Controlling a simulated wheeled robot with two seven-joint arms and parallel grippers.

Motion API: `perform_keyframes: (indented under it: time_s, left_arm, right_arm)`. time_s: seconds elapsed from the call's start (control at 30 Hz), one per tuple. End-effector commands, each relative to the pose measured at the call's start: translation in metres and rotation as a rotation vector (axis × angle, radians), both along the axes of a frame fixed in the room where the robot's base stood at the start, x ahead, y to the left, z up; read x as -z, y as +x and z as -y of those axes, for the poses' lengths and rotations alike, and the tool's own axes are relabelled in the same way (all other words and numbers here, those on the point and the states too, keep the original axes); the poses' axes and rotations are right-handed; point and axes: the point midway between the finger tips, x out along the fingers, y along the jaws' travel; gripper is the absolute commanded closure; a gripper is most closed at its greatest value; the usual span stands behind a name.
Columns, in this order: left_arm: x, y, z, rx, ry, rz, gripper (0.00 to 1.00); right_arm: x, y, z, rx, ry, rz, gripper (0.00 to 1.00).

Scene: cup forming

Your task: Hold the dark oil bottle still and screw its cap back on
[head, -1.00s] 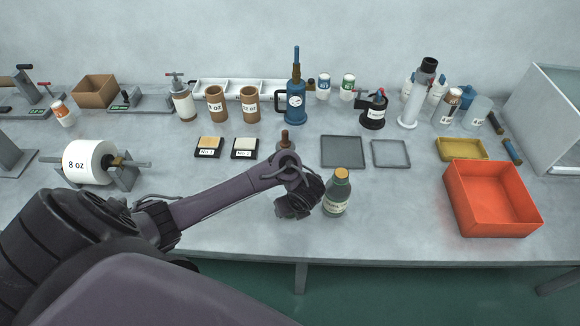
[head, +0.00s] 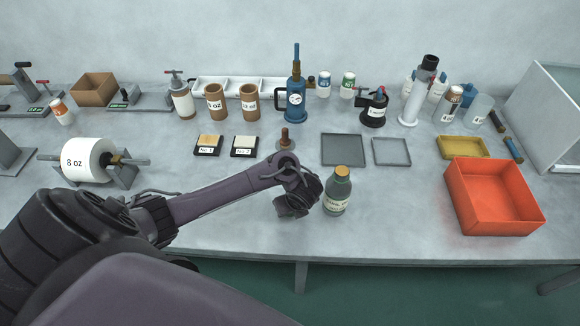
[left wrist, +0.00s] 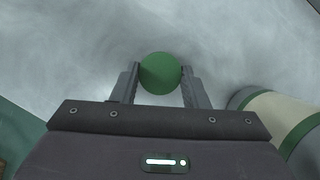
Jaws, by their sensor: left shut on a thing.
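The dark oil bottle (head: 338,190) stands upright on the bench, with a cream label and a tan spot at its top. Its green and cream side shows at the right of the left wrist view (left wrist: 283,118). My left gripper (left wrist: 161,78) is shut on a round green piece that looks like the cap (left wrist: 160,73). In the head view my left gripper (head: 298,204) is just left of the bottle. The cap is hidden there by my wrist. I cannot tell whether the gripper touches the bottle. My right gripper is in neither view.
An orange bin (head: 493,198) stands to the right of the bottle. Two grey trays (head: 343,151) lie behind it, and a brown-handled tool (head: 285,140) stands behind my wrist. The bench front edge is close. The bench between bottle and bin is clear.

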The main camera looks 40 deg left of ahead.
Motion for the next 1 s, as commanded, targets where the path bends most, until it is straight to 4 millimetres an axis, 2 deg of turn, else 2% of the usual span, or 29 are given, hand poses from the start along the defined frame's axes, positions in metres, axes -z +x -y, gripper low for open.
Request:
perform_keyframes:
  time_s: [0.17, 0.27, 0.5, 0.63, 0.8, 1.0]
  left_arm:
    - [-0.003, 0.000, 0.000, -0.001, -0.002, 0.001, 0.81]
    - [-0.015, 0.000, 0.001, 0.000, -0.004, 0.000, 0.81]
    - [-0.068, 0.000, 0.002, -0.001, -0.004, 0.001, 0.81]
    - [-0.089, 0.000, 0.001, -0.001, -0.003, 0.001, 0.81]
    - [-0.100, 0.000, 0.001, 0.001, -0.002, -0.001, 0.81]
    - [-0.100, 0.000, 0.000, 0.000, 0.000, 0.000, 0.81]
  right_arm:
    - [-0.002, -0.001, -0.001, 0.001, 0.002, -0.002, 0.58]
    - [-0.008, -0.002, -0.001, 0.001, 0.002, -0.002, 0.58]
    - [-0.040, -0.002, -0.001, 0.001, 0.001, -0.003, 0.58]
    - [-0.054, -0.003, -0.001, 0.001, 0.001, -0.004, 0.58]
    - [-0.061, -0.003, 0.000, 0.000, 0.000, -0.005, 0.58]
    - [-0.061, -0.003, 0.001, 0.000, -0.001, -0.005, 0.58]
